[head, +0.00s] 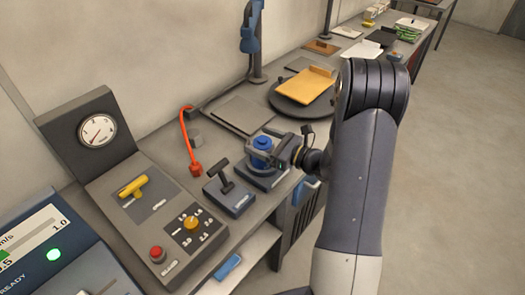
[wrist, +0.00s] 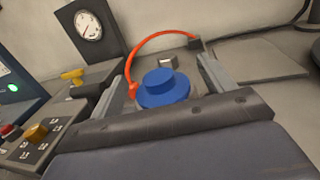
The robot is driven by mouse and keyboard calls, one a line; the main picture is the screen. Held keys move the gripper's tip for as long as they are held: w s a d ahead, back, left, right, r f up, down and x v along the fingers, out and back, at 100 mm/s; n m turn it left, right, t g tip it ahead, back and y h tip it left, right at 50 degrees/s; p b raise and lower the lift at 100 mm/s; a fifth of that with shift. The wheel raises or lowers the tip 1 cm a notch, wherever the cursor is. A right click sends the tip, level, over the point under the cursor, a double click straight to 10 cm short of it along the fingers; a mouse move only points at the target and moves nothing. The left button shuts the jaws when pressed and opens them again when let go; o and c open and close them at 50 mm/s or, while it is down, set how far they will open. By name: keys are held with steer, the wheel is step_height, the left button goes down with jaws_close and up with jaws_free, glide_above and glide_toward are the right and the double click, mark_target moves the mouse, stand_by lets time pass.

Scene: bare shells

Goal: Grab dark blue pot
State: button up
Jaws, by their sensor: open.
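The dark blue pot (head: 262,144) is a short round piece with a narrower raised top, on a small grey base (head: 266,177) on the bench. In the wrist view the blue pot (wrist: 164,88) sits between the two grey fingers, with its lower part hidden by my gripper's palm. My gripper (head: 263,152) is open around the pot, one finger on each side. In the wrist view my gripper (wrist: 168,80) shows a gap on the right between pot and finger; on the left I cannot tell whether they touch.
A red-orange cable (head: 184,135) arches behind the pot. A round dark plate with a yellow board (head: 305,86) lies farther back. Open floor is at right.

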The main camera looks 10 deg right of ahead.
steer(key=shift+x, duration=1)
steer(key=c, duration=1.5)
steer(key=shift+c, duration=0.7)
steer(key=shift+r, duration=0.2)
